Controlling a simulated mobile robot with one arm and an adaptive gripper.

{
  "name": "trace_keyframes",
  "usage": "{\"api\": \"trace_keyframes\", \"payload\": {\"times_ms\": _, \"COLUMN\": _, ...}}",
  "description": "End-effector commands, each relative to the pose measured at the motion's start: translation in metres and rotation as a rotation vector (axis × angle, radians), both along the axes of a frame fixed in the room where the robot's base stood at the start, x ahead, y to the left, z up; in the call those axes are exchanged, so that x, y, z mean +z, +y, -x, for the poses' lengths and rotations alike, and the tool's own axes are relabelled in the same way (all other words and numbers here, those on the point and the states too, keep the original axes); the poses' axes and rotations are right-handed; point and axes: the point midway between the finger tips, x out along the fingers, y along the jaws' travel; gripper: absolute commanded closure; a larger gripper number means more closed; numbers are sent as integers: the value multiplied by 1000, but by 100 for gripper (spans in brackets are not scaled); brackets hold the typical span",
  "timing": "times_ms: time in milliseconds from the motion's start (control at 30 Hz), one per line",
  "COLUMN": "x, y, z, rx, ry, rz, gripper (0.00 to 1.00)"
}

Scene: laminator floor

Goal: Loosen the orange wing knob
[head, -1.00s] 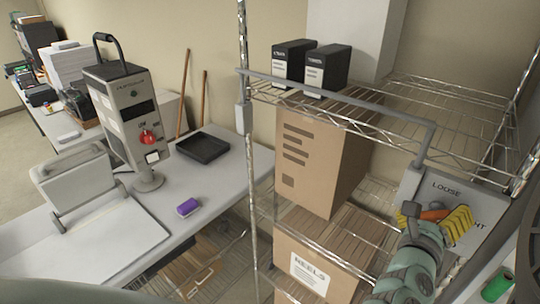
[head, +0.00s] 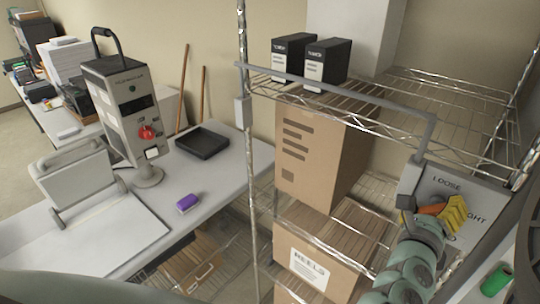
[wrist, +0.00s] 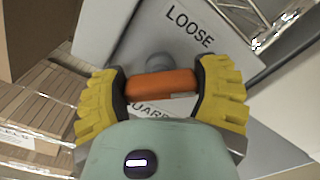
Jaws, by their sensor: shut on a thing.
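The orange wing knob (wrist: 162,84) sits on a grey panel (wrist: 235,60) marked "LOOSE", with other lettering partly hidden. In the wrist view the knob lies between the two yellow, black-lined fingers of my gripper (wrist: 160,88), which are shut on its two ends. A round grey boss shows just beyond the knob. In the head view the knob (head: 432,209) is partly covered by my gripper (head: 432,212), at the right side near the panel (head: 465,190). The knob's lower side is hidden by my wrist.
A wire shelf rack (head: 400,128) holds cardboard boxes (head: 320,150) and black binders (head: 328,62) left of the panel. A grey bar (head: 340,90) runs across the rack to the panel. A table (head: 225,175) with a grey machine (head: 125,110) stands at left.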

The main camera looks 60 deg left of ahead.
Motion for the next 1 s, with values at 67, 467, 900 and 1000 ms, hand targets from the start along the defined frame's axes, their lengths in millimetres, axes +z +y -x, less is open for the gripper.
{"api": "trace_keyframes", "payload": {"times_ms": 67, "x": -2, "y": 1, "z": 0, "rx": 1, "ry": -14, "rz": 52, "gripper": 68}}
{"api": "trace_keyframes", "payload": {"times_ms": 467, "x": -3, "y": 1, "z": 0, "rx": 0, "ry": -115, "rz": 404, "gripper": 68}}
{"api": "trace_keyframes", "payload": {"times_ms": 900, "x": -3, "y": 1, "z": 1, "rx": -2, "ry": -199, "rz": 702, "gripper": 68}}
{"api": "trace_keyframes", "payload": {"times_ms": 1000, "x": -3, "y": 1, "z": 1, "rx": -1, "ry": -211, "rz": 740, "gripper": 68}}
